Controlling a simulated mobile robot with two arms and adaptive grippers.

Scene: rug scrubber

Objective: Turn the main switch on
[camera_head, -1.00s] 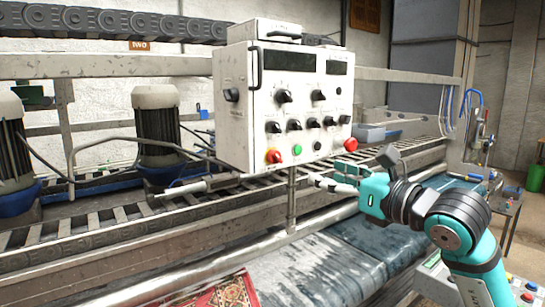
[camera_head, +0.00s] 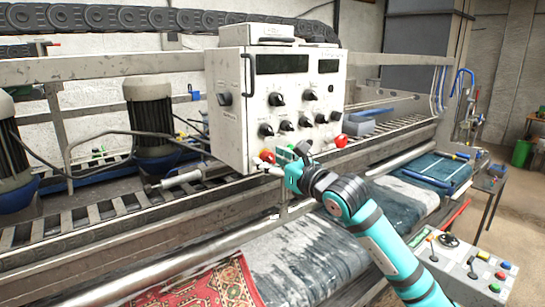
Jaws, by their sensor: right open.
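The white control box (camera_head: 228,135) stands on a post above the conveyor, left of centre. The red rotary switch (camera_head: 268,157), which looks like the main switch, is low on the left of its front panel. My right gripper (camera_head: 264,170) is open and empty. The teal gripper body hides the green button and part of the panel's lower edge. My left gripper is not in view.
Black knobs (camera_head: 277,99) cover the panel, and a red mushroom button (camera_head: 341,141) sits at its lower right. A handle (camera_head: 247,75) runs down its left edge. The conveyor rail (camera_head: 100,208) passes below. A button console (camera_head: 470,262) stands at the lower right.

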